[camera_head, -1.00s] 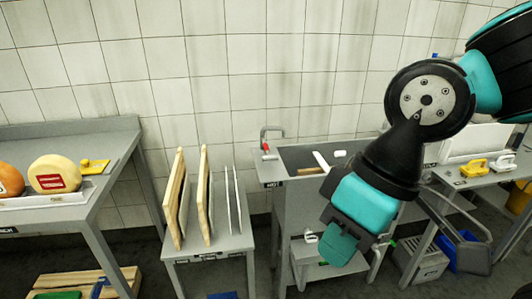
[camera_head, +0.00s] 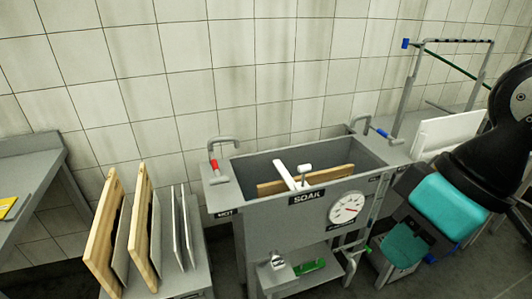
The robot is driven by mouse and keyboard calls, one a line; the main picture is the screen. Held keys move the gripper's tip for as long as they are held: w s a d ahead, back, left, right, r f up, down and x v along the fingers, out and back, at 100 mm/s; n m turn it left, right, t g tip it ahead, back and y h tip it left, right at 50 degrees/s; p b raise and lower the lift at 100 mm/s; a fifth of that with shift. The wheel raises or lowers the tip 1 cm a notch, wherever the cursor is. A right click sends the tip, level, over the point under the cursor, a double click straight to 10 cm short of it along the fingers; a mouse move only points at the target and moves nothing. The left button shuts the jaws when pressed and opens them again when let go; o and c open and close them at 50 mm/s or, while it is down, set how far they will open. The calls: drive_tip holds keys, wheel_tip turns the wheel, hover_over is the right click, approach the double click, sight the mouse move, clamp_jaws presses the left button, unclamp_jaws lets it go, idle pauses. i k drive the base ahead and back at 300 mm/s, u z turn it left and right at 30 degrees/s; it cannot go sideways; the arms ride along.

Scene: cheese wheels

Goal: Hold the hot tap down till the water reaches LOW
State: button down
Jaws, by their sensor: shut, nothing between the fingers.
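The hot tap has a red lever (camera_head: 215,167) on the left rim of the grey soak sink (camera_head: 285,222); its spout stands beside it. A small label reading HOT sits on the rim below. A round white dial (camera_head: 348,207) with a red needle is on the sink's front; its small marks cannot be read. No water surface can be made out inside the sink. My gripper (camera_head: 405,246) is shut and empty at the lower right, pointing down, in front and to the right of the sink, well apart from the red lever.
A blue-levered tap (camera_head: 384,134) is at the sink's right rear. A wooden board (camera_head: 330,175) and a white-handled item (camera_head: 285,175) stand in the sink. Upright boards (camera_head: 143,225) fill a stand to the left. A metal rack (camera_head: 472,60) rises behind on the right.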

sight(218, 178)
drive_tip(key=z, duration=0.3)
drive_tip(key=i, duration=0.75)
drive_tip(key=u, duration=0.55)
drive_tip(key=i, duration=0.7)
drive_tip(key=u, duration=0.75)
